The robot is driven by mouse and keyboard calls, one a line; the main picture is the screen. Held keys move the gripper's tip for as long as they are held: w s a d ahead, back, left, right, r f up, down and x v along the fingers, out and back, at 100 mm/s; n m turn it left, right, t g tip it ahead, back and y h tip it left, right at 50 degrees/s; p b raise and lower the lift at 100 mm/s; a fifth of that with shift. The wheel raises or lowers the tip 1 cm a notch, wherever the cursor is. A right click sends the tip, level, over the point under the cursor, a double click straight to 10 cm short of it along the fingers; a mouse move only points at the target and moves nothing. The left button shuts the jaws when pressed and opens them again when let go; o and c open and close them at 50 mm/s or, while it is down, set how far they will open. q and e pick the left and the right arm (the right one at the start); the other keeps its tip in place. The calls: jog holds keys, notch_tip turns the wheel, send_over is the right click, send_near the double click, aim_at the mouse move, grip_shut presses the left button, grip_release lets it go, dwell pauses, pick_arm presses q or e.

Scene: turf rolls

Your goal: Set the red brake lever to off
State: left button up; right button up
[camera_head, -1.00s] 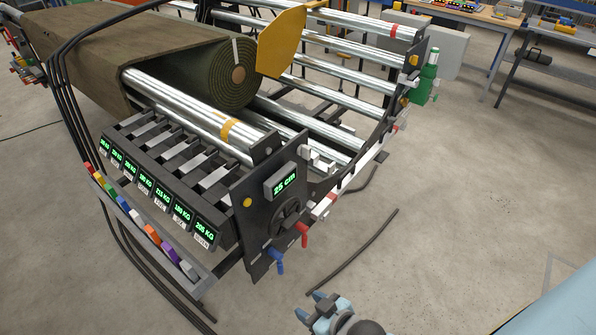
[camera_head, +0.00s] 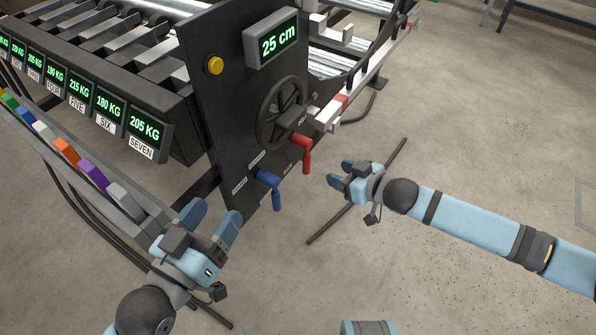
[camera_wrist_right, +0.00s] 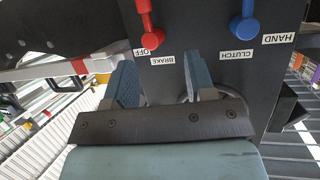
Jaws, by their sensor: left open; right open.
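The red brake lever (camera_head: 305,150) is on the dark control panel (camera_head: 222,95), below a handwheel, with its handle hanging downward. In the right wrist view the red lever (camera_wrist_right: 151,36) is beyond the fingers, near small OFF and BRAKE labels. The blue clutch lever (camera_head: 271,186) is to its lower left, also hanging down. My right gripper (camera_head: 342,174) is open and empty, right of and slightly below the red lever, apart from it. My left gripper (camera_head: 214,215) is open and empty, left of and below the blue lever.
A handwheel (camera_head: 283,112), a yellow button (camera_head: 214,66) and a 25 cm display (camera_head: 271,38) are on the panel. A white-and-red bar (camera_head: 340,103) sticks out beside it. Weight displays (camera_head: 149,129) and coloured switches (camera_head: 93,175) line the left. Floor at right is largely clear.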

aim_at(307, 158)
jog(key=b+x, duration=0.2)
jog(key=x, duration=0.3)
jog(key=d+f+b+x, duration=0.1)
jog(key=b+x, duration=0.1)
jog(key=x, duration=0.2)
jog(key=w+d+b+x, duration=0.1)
jog(key=b+x, duration=0.1)
jog(key=x, duration=0.3)
jog(key=shift+w+a+f, duration=0.2)
jog(key=shift+w+f, duration=0.05)
jog(key=shift+f, duration=0.05)
pick_arm(q)
notch_tip(307, 158, down, 7)
jog(key=m+g, duration=0.1)
jog(key=shift+w+r+g+b, duration=0.15)
jog(key=shift+w+g+b, duration=0.2)
jog(key=shift+w+g, duration=0.05)
pick_arm(e)
jog(key=shift+w+a+f, duration=0.1)
jog(key=shift+w+a, duration=0.1)
jog(key=shift+w, duration=0.05)
grip_shut()
